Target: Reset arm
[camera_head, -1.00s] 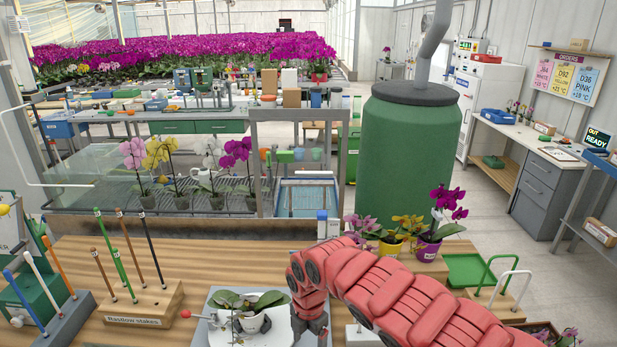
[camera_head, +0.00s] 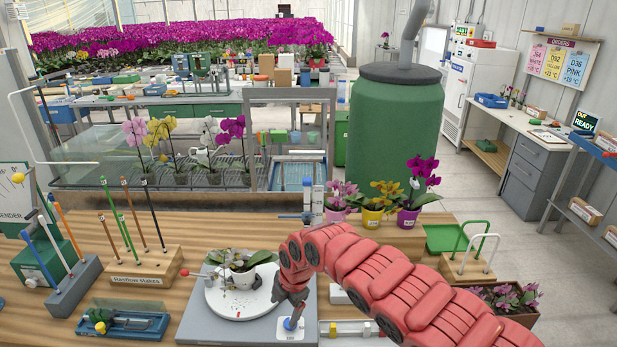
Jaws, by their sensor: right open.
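My red right arm reaches in from the lower right over the wooden bench (camera_head: 215,230). Its dark gripper (camera_head: 291,314) points down at the right edge of a grey device with a round white plate (camera_head: 228,306). The gripper is open, and I see nothing held in it; its fingertips are small and partly blurred into the device behind. A white pot with a leafy orchid (camera_head: 241,276) stands on the plate, just left of the gripper and apart from it. My left arm and gripper are out of view.
A bamboo stakes block (camera_head: 145,281) stands to the left. Pink, yellow and purple potted orchids (camera_head: 373,219) stand behind my arm. A green tray (camera_head: 449,238) and a rack with hoops (camera_head: 468,267) are on the right. A blue tool (camera_head: 122,321) lies at the front left.

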